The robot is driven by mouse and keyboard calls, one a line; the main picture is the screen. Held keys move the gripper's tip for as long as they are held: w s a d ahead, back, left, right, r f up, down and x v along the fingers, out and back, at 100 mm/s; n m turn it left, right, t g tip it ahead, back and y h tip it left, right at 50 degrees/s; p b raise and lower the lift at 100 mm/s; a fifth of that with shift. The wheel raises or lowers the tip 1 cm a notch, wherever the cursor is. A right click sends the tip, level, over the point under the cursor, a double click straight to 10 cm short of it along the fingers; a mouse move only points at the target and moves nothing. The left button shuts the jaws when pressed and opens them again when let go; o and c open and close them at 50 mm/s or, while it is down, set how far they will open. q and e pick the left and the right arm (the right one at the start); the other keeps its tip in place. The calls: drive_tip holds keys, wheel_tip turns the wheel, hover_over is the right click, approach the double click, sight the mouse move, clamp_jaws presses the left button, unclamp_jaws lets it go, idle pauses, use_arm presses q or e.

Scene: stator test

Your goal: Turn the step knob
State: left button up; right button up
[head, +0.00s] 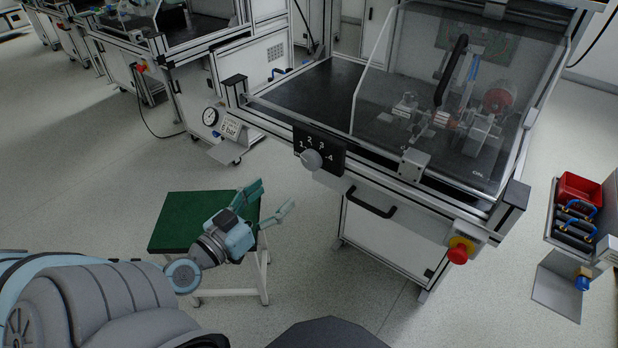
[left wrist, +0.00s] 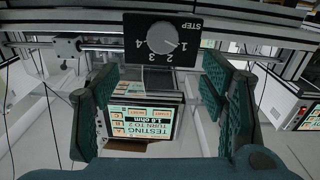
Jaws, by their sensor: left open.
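The step knob (head: 312,160) is a round grey dial on a black plate (head: 333,165) marked 1 to 4, on the front edge of the test bench. In the left wrist view the knob (left wrist: 162,37) appears upside down, beyond the fingertips and between their lines. Its pointer is too small to read surely. My left gripper (head: 272,202) is open and empty, below and left of the knob, apart from it. Its two green fingers also show spread in the left wrist view (left wrist: 158,72). My right gripper is not in view.
A screen (left wrist: 142,120) reads "TESTING", "TURN TO 2". A bench handle (head: 371,203) and a red button (head: 458,252) are right of the knob. A green-topped stool (head: 180,220) stands beneath my left gripper.

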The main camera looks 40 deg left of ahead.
use_arm(q)
drive_tip(key=b, duration=0.2)
approach(308, 162)
drive_tip(key=w, duration=0.4)
drive_tip(key=shift+w+a+r, duration=0.1)
drive_tip(key=shift+w+a, duration=0.05)
drive_tip(key=shift+w, duration=0.1)
drive_tip(key=w+p, duration=0.1)
drive_tip(key=w, duration=0.1)
drive_tip(key=w+p, duration=0.1)
drive_tip(key=w, duration=0.1)
drive_tip(key=shift+w+r, duration=0.2)
drive_tip(key=shift+w, duration=0.35)
drive_tip(key=shift+w+f, duration=0.1)
drive_tip(key=shift+f, duration=0.1)
drive_tip(key=c, duration=1.1)
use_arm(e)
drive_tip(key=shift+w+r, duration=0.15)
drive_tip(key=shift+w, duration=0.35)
